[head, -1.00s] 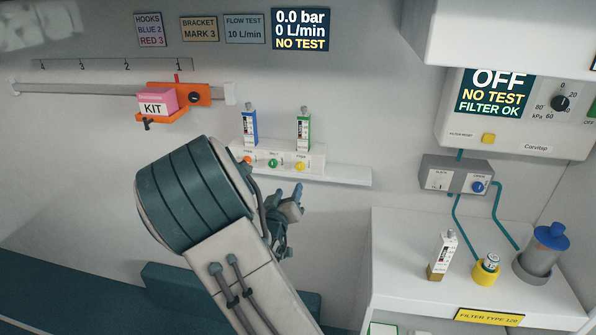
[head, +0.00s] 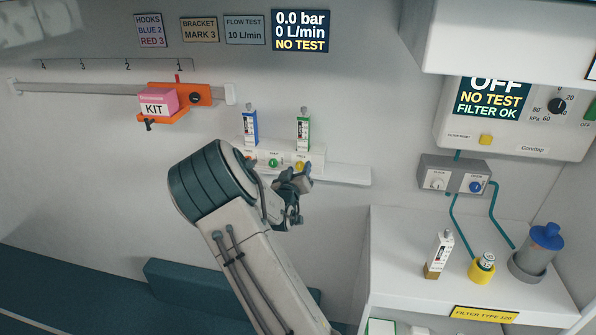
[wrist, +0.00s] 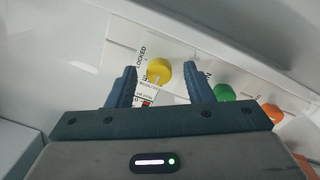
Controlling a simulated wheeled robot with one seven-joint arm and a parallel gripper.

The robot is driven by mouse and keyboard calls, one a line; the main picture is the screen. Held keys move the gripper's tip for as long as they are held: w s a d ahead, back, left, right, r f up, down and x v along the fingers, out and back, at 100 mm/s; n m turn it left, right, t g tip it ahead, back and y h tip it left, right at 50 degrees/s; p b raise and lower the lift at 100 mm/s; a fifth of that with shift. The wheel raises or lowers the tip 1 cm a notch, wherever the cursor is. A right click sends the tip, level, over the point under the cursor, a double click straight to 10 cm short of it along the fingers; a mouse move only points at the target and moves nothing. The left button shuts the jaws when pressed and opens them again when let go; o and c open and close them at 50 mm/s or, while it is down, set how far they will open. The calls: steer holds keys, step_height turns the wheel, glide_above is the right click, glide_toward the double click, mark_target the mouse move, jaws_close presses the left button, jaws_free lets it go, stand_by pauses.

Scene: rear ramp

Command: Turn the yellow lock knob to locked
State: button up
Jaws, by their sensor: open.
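The yellow lock knob (wrist: 157,71) sits on the white panel, next to a "LOCKED" label, and shows between my fingers in the wrist view. In the head view the yellow knob (head: 299,166) is at the right end of the knob row, just above my gripper (head: 293,183). My gripper (wrist: 160,86) is open, with one blue finger on each side of the yellow knob in the picture. I cannot tell how far the fingertips are from it. A pale mark shows on the knob's face.
A green knob (wrist: 224,93) and an orange knob (wrist: 272,113) lie to the right in the wrist view. Blue (head: 250,128) and green (head: 303,133) labelled units stand above the knob panel. An orange bracket (head: 200,94) with a pink kit box (head: 158,102) hangs at left.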

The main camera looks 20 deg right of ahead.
steer(key=c, duration=1)
